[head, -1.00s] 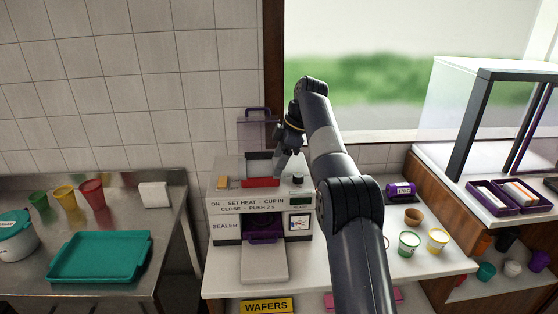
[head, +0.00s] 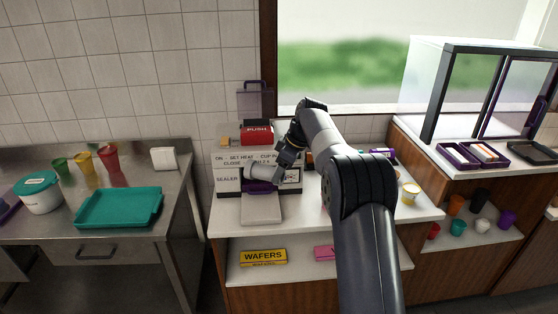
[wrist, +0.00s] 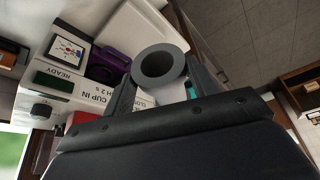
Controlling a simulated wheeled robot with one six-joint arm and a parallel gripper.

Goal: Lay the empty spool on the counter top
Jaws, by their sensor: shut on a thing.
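The empty spool (head: 262,173) is a pale grey cylinder, lying roughly sideways in front of the sealer's face. In the wrist view the spool (wrist: 158,64) shows its dark grey ring end with an open hole. My gripper (head: 284,168) is shut on the spool, with one finger on each side of it in the wrist view. The white counter top (head: 225,227) lies below, around the sealer (head: 228,160). I cannot tell how far the spool is above the sealer's front tray (head: 262,208).
The sealer's red PUSH lid (head: 257,134) is on top. Cups, including a yellow one (head: 409,192), stand on the counter to the right, partly behind my arm. A steel table with a teal tray (head: 120,207) is at the left. The counter's front left strip is clear.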

